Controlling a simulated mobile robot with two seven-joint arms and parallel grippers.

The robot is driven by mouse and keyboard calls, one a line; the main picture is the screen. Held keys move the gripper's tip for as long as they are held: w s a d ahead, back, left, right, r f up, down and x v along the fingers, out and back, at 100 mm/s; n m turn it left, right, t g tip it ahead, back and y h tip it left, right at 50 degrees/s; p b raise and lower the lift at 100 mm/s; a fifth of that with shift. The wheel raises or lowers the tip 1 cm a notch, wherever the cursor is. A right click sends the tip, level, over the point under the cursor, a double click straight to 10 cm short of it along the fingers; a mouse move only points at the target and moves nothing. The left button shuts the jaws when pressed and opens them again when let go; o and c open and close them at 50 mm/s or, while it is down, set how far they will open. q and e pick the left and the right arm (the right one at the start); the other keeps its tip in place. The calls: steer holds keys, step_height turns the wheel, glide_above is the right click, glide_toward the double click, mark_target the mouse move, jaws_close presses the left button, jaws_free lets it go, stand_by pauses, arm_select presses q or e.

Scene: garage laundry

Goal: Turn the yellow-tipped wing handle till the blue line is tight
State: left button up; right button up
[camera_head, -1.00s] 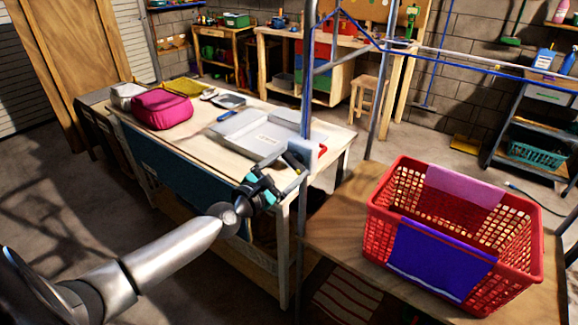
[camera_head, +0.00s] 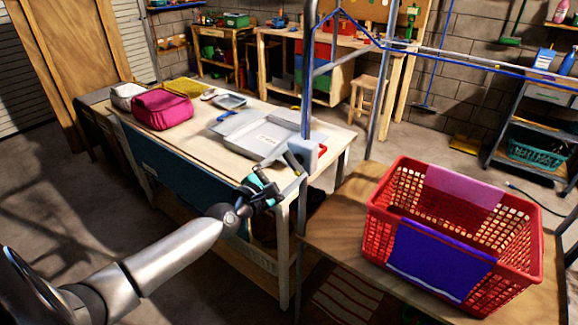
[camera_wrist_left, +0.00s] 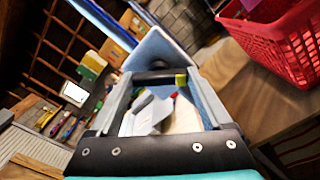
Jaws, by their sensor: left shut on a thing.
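The wing handle (camera_head: 293,161), dark with a yellow tip, sits at a pale grey block (camera_head: 303,151) on the metal post. My left gripper (camera_head: 280,170) reaches it from the lower left and is shut on it. In the left wrist view the handle's black bar (camera_wrist_left: 155,77) lies across between the two grey fingers, its yellow tip by the right finger; the grey block (camera_wrist_left: 160,48) is just beyond. The blue line (camera_head: 480,64) runs from the post's top toward the right; whether it is tight is hard to tell. My right gripper is not in view.
A red basket (camera_head: 520,214) with purple and pink cloths stands on a wooden table at right. A workbench (camera_head: 185,135) behind my left gripper holds a grey tray (camera_head: 245,142) and a magenta bag (camera_head: 162,109). Floor is open at left.

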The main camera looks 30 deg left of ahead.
arm_select(q)
steer(key=m, duration=0.3)
steer(key=shift+m, duration=0.3)
steer(key=m, duration=0.3)
steer(key=shift+m+p, duration=0.3)
steer(key=shift+p, duration=0.1)
steer(key=m+p, duration=0.1)
steer(key=m, duration=0.5)
steer(key=m+p, duration=0.2)
steer(key=m, duration=0.5)
steer(key=shift+m+p, duration=0.3)
steer(key=shift+p, duration=0.1)
steer(key=m+p, duration=0.1)
steer(key=m, duration=0.2)
steer(key=shift+m, duration=1.8)
steer(key=o, duration=1.2)
steer(key=shift+c, duration=0.2)
